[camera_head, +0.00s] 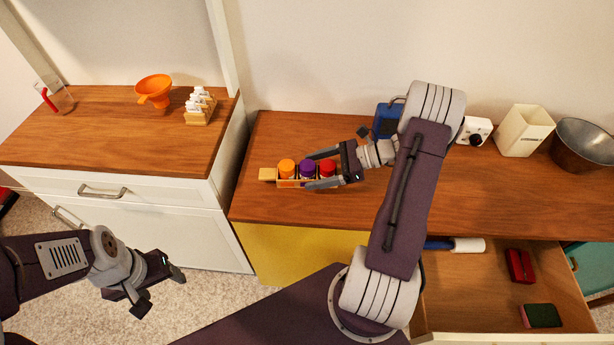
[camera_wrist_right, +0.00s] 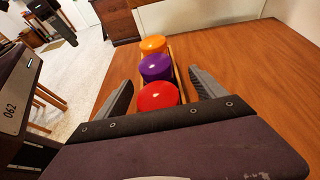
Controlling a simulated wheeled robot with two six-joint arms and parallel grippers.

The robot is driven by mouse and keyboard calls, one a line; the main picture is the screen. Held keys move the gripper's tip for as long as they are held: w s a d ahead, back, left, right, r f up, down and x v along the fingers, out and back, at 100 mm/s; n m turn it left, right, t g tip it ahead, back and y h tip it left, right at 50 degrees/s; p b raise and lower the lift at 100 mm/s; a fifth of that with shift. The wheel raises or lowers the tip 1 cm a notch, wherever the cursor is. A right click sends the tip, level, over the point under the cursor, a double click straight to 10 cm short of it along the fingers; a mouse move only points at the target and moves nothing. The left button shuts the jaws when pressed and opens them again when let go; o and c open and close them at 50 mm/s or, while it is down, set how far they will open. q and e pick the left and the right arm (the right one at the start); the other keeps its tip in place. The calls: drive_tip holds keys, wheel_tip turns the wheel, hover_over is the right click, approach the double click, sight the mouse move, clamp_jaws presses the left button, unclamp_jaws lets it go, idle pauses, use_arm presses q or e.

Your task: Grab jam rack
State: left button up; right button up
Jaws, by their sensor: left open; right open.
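The jam rack (camera_head: 268,175) is a small wooden rack on the brown counter. It holds three jars in a row with orange (camera_head: 287,167), purple (camera_head: 307,167) and red (camera_head: 327,167) lids. In the right wrist view the red lid (camera_wrist_right: 158,96) is nearest, then the purple lid (camera_wrist_right: 156,67) and the orange lid (camera_wrist_right: 153,44). My right gripper (camera_head: 312,170) is open, with its fingers on either side of the red-lidded end of the rack; contact cannot be told. My left gripper (camera_head: 162,288) is open and empty over the carpet at lower left.
A blue object (camera_head: 385,120), a white device (camera_head: 474,131), a cream container (camera_head: 524,131) and a metal bowl (camera_head: 585,145) stand along the counter's back. An open drawer (camera_head: 470,290) juts out at lower right. The left cabinet holds an orange funnel (camera_head: 154,88), a wooden rack (camera_head: 200,117) and a measuring cup (camera_head: 57,100).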

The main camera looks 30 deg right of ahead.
drive_tip(key=c, duration=1.6)
drive_tip(key=shift+o, duration=0.2)
drive_tip(key=shift+r, duration=0.8)
wheel_tip(320, 180, up, 3)
drive_tip(key=shift+f+p, duration=0.1)
drive_tip(key=shift+p, duration=0.4)
drive_tip(key=s+d+r+p, duration=0.1)
drive_tip(key=s+d+r, duration=0.5)
drive_tip(key=s, duration=0.3)
drive_tip(key=shift+d+r, duration=0.3)
drive_tip(key=shift+d, duration=0.35)
